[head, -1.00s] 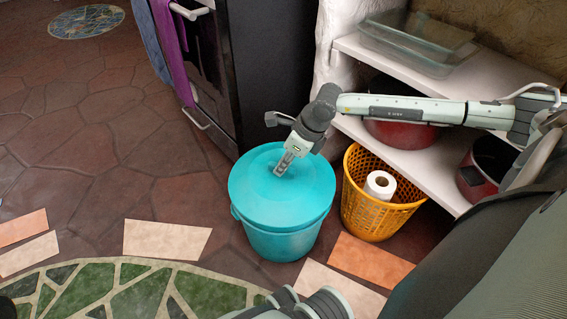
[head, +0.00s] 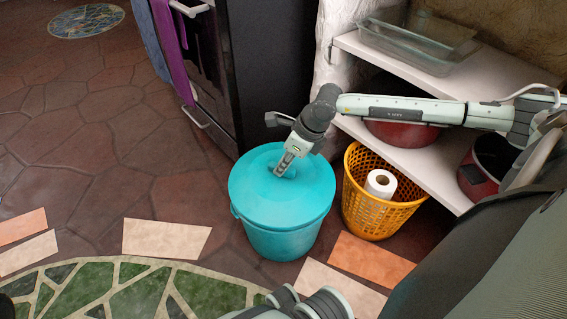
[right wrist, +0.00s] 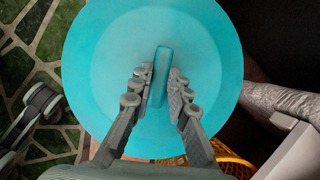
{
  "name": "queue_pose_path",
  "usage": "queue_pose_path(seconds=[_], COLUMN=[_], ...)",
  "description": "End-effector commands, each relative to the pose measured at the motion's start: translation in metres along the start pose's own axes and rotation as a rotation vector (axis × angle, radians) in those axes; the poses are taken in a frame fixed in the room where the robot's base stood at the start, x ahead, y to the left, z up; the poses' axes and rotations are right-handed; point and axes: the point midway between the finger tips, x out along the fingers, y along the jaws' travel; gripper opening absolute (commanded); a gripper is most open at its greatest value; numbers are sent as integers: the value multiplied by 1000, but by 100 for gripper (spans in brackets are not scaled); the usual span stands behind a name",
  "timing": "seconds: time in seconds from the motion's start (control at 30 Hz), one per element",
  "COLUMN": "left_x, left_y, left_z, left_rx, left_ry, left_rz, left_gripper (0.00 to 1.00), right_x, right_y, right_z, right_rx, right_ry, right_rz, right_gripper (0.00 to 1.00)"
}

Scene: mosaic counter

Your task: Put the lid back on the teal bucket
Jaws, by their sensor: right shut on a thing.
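The teal bucket (head: 280,242) stands upright on the stone floor, left of the yellow basket. Its round teal lid (head: 255,195) lies over the bucket's mouth, looking level and centred, with no clear gap at the front. My right gripper (head: 281,172) points down at the lid's middle. In the right wrist view the lid (right wrist: 105,70) fills the centre, and my right gripper (right wrist: 161,83) has a finger on each side of its bar handle (right wrist: 161,65), shut on it. The far rim is partly hidden by my arm. My left gripper cannot be made out.
The yellow basket (head: 360,212) with a paper roll (head: 380,185) stands close on the right. A white shelf (head: 400,160) with red pots is behind it. A dark oven (head: 262,75) stands behind the bucket. Floor to the left is clear.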

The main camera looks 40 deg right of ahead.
Motion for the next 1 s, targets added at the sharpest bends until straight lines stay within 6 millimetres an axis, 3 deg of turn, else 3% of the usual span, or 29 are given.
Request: queue_pose_path(seconds=[0.4,0.43,0.6,0.83,1.0], left_x=[-3,-3,-4,-4,-4], left_y=[0,0,0,0,0], left_z=[1,1,2,2,2], left_rx=[-1,-1,-2,-1,-1], left_ry=[-9,-9,-13,-13,-12], left_rz=[-2,-3,-4,-4,-3], left_gripper=[37,37,37,37,37], right_x=[2,2,2,2,2], right_y=[0,0,0,0,0], right_z=[-1,-1,-1,-1,-1], right_rx=[0,0,0,0,0], right_ry=[-1,-1,0,0,1], right_rz=[0,0,0,0,0], right_gripper=[0,17,38,40,61])
